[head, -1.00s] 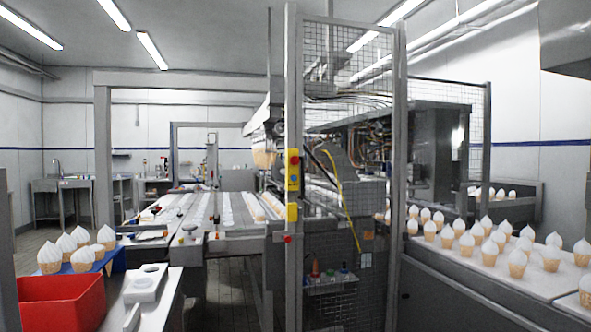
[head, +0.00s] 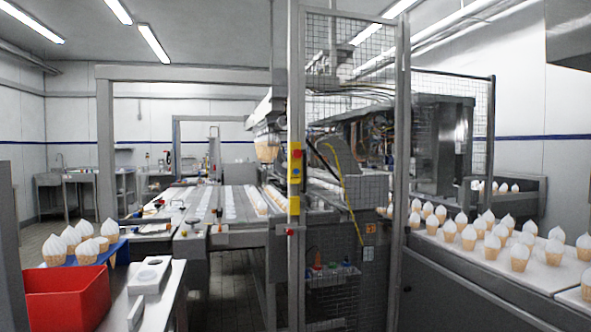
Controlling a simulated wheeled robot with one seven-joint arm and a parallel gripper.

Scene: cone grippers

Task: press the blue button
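A yellow control box (head: 295,178) is fixed to the grey upright post near the middle of the head view. A red button shows near its top. Below the red one is a small darker spot, perhaps the blue button (head: 295,172), too small to be sure of its colour. My gripper is not in view, and nothing touches the box.
A mesh guard (head: 350,120) encloses the machine right of the post. A conveyor with several white-topped cones (head: 488,247) runs at right. A red bin (head: 66,297) and a steel table (head: 165,305) stand at front left.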

